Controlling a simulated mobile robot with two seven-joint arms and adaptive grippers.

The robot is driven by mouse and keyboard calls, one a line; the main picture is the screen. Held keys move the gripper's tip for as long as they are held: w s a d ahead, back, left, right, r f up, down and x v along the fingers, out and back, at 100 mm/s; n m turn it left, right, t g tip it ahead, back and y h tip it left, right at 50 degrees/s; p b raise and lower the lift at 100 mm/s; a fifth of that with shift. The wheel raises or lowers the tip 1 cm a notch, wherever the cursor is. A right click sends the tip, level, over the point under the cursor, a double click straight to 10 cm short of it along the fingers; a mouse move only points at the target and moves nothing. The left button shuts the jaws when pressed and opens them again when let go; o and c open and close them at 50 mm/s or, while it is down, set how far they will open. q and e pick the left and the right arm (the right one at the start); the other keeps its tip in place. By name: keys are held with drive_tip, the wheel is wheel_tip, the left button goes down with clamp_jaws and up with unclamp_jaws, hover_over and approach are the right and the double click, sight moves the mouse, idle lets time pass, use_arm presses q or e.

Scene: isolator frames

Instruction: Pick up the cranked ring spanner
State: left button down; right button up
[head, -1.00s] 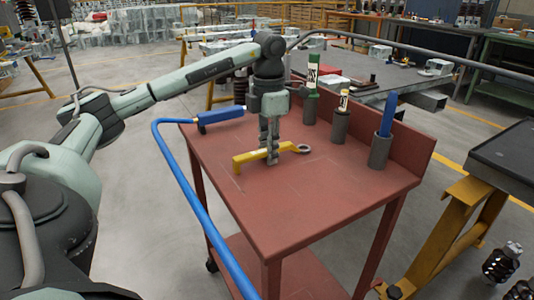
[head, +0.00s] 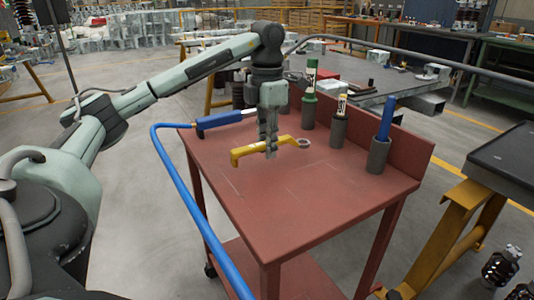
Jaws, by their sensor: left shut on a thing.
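The cranked ring spanner (head: 247,151) is yellow with a grey ring end (head: 303,143) on the right and a bent end on the left. My left gripper (head: 270,150) points down and is shut on the spanner near its middle. The spanner appears to be held a little above the red trolley top (head: 300,196), roughly level. The fingers hide a short part of its handle. My right gripper is not in view.
A blue-handled tool (head: 220,119) lies at the back left. The front top is clear.

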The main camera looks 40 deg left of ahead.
sight(258, 146)
use_arm(q)
drive_tip(key=s+r, duration=0.2)
drive_tip(key=shift+s+a+r, duration=0.15)
drive_tip(key=shift+s+r, duration=0.1)
drive_tip(key=shift+s, duration=0.05)
drive_tip(key=s+r, duration=0.5)
drive_tip(key=s, duration=0.4)
drive_tip(key=shift+a+r, duration=0.25)
drive_tip(key=shift+a, duration=0.1)
drive_tip(key=c, duration=2.1)
unclamp_jaws()
clamp_jaws()
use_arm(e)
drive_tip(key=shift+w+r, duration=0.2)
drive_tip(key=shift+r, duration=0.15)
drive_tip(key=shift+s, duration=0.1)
